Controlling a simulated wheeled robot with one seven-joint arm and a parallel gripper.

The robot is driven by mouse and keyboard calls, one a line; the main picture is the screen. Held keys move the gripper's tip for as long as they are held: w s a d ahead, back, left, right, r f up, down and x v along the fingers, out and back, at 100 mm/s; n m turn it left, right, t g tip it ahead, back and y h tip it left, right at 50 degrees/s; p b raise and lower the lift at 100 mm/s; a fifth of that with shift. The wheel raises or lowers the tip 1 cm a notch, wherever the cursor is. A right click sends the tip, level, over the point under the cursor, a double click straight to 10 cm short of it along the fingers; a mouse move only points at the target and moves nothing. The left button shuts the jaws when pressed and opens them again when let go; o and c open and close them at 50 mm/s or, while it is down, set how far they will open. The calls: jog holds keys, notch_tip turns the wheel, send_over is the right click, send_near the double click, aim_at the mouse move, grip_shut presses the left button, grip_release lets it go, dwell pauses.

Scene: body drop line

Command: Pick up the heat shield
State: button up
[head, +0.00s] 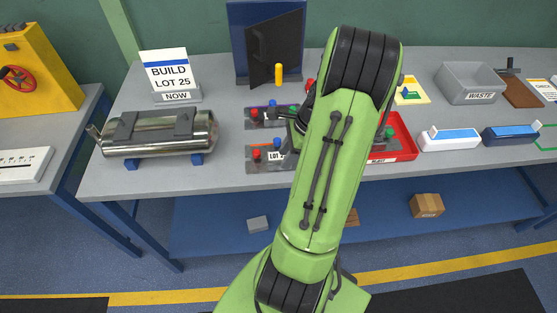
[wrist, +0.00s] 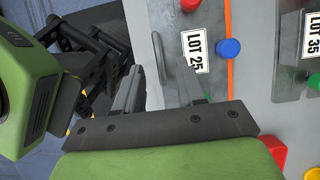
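I cannot tell for certain which thing is the heat shield. A grey metal plate tagged LOT 25 (wrist: 212,84) lies in the wrist view, with an orange strip and coloured knobs. In the head view the front plate (head: 258,167) has a partly hidden LOT tag; another plate (head: 262,124) lies behind it. A shiny metal cylinder with dark grey straps (head: 160,143) rests on blue supports at left. My gripper (wrist: 160,88) is open, its two fingers apart near the LOT 25 plate, with nothing visible gripped.
A BUILD LOT 25 NOW sign (head: 168,76) stands behind the cylinder. A dark panel (head: 272,50) leans in a blue rack. A red tray (head: 402,140), partly behind my arm, and a grey WASTE bin (head: 468,84) are at right.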

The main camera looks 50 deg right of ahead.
jog(key=x, duration=0.3)
jog(key=shift+w+a+f+b, duration=0.1)
jog(key=shift+a+f+b, duration=0.05)
jog(key=shift+f+b, duration=0.15)
grip_shut()
jog(key=shift+r, duration=0.1)
notch_tip(320, 180, up, 10)
jog(key=p, duration=0.3)
